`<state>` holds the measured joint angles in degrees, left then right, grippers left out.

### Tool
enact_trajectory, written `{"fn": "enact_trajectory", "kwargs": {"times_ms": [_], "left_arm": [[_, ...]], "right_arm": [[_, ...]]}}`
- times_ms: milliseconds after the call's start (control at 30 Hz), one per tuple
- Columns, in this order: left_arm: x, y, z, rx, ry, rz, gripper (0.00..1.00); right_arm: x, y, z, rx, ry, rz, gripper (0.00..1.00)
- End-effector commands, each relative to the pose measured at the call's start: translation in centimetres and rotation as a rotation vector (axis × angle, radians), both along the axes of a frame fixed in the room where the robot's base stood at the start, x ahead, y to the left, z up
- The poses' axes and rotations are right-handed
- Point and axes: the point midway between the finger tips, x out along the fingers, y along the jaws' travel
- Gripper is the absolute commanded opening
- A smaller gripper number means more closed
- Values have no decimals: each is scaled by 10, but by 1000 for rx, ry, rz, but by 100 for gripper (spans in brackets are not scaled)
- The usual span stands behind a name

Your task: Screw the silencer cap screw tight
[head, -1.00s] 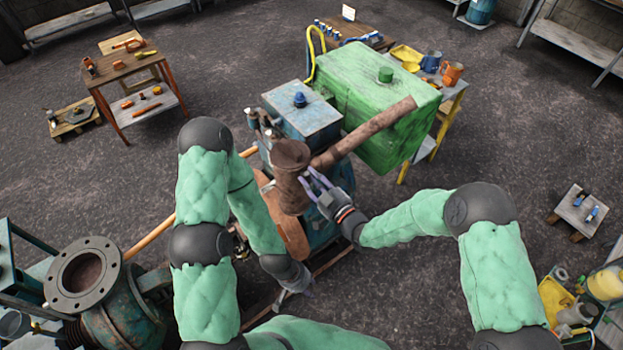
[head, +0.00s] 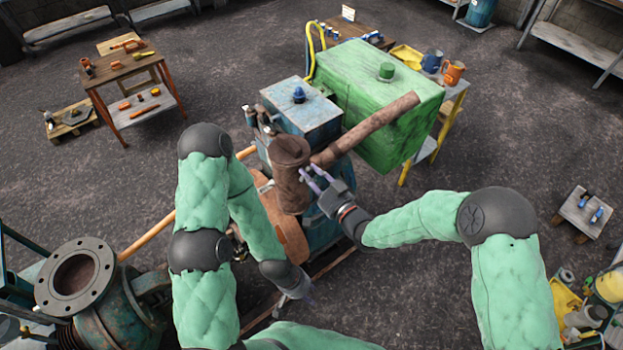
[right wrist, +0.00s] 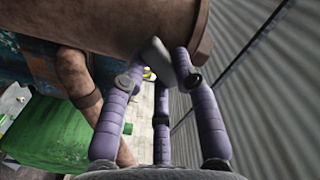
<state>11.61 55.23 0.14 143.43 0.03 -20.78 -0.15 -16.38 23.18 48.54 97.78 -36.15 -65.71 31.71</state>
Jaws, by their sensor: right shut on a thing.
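The rusty brown silencer (head: 290,167) stands upright on the blue pump set, with a brown pipe (head: 370,130) running up to the right. My right gripper (head: 311,177) is at the silencer's right side. In the right wrist view its purple fingers (right wrist: 158,68) close on a small grey piece, which I take for the silencer cap screw (right wrist: 154,54), beside the rim of the silencer (right wrist: 150,22). The fingers hide part of the screw. My left gripper (head: 302,292) hangs low in front of the pump set, its fingers too small to read.
A green tank (head: 375,95) stands right behind the silencer. A rusty flanged pump (head: 75,275) is at the lower left. A tool table (head: 125,70) stands at the back left.

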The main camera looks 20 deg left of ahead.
Motion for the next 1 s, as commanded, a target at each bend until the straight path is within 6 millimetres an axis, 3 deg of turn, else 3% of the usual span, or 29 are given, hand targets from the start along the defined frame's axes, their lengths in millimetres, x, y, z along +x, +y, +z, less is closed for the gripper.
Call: {"fn": "enact_trajectory", "kwargs": {"times_ms": [500, 1000], "left_arm": [[0, 0, -16, 0, 0, 0, 40], [0, 0, -20, 0, 0, 0, 40]], "right_arm": [[0, 0, -3, 262, 334, -1, 0], [0, 0, -4, 352, 453, -2, 0]]}}
